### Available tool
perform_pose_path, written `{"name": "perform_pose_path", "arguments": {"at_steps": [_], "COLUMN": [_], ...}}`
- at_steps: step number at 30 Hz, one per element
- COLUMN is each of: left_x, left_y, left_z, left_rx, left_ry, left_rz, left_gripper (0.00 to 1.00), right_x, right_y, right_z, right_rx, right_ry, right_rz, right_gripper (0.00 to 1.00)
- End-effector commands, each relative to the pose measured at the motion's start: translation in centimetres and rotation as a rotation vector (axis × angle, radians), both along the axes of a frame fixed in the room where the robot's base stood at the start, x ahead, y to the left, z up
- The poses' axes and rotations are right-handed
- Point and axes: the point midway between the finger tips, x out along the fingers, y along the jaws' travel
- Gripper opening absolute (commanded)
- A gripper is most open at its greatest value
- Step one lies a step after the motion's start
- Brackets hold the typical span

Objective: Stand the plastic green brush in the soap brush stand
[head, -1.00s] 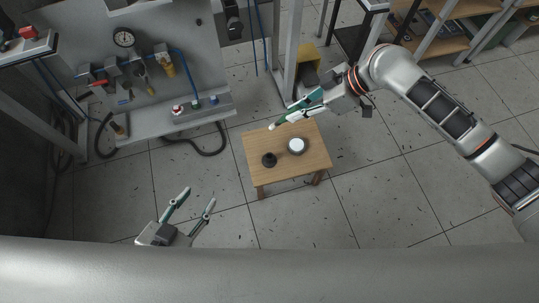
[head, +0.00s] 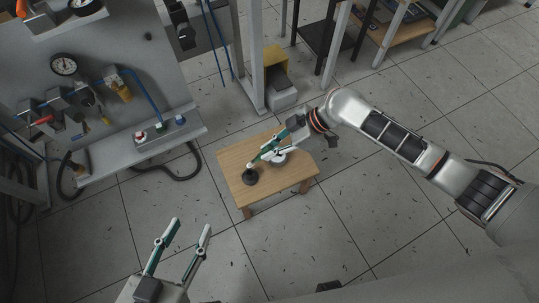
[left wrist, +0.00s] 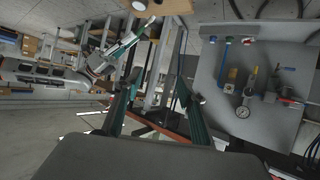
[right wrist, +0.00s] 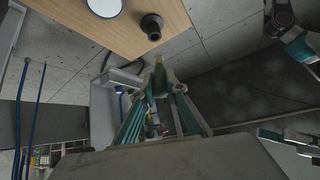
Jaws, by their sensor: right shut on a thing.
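The green brush (head: 260,156) is held slantwise in my right gripper (head: 272,147). Its pale end points down and left, close to a small dark round stand, which I take for the soap brush stand (head: 250,176). In the right wrist view the brush's pale end (right wrist: 159,70) shows beyond the shut fingers (right wrist: 162,92), apart from the dark stand (right wrist: 151,27) in the picture. Whether it is directly above the stand I cannot tell. My left gripper (head: 190,226) is open and empty, away from the table at the lower left; its spread fingers also show in the left wrist view.
The small wooden table (head: 233,161) carries the stand and a round white dish (head: 278,158), partly covered by my right gripper. A panel with a gauge (head: 63,65) and hoses stands at left. A yellow bin (head: 272,65) and metal frames are behind.

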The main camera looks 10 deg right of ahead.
Motion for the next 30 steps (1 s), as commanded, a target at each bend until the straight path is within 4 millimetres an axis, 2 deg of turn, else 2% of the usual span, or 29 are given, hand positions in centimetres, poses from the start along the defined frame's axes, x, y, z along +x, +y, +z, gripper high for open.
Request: {"name": "perform_pose_path", "arguments": {"at_steps": [6,10,16,25,26,27,30], "left_x": [-0.8,-0.3,0.1,-0.4,-0.4,-0.5,-0.5], "left_y": [-0.6,-1.8,-2.7,-2.7,-2.7,-2.7,-2.7], "left_z": [-1.2,-0.3,0.5,-0.2,-0.2,-0.2,-0.2], "left_rx": [-0.046,-0.137,-0.194,-0.195,-0.197,-0.197,-0.196], "left_ry": [0.03,0.022,0.012,0.03,0.03,0.031,0.032], "left_rz": [0.01,0.032,0.051,0.051,0.051,0.051,0.051], "left_gripper": [0.4,0.4,0.4,0.4,0.4,0.4,0.4], "right_x": [-0.4,-0.4,0.0,0.0,0.0,0.0,0.0], "right_y": [0.0,0.0,0.0,0.0,0.0,0.0,0.0], "right_z": [-3.6,-5.7,-5.4,-6.0,-6.0,-5.9,-5.9], "right_rx": [0.002,0.0,0.001,0.0,0.0,0.0,0.0], "right_ry": [0.013,0.013,-0.002,0.001,0.0,0.0,0.0], "right_rz": [-0.002,-0.001,0.0,0.0,0.0,0.0,0.0], "right_gripper": [0.0,0.0,0.0,0.0,0.18,0.29,0.3]}}
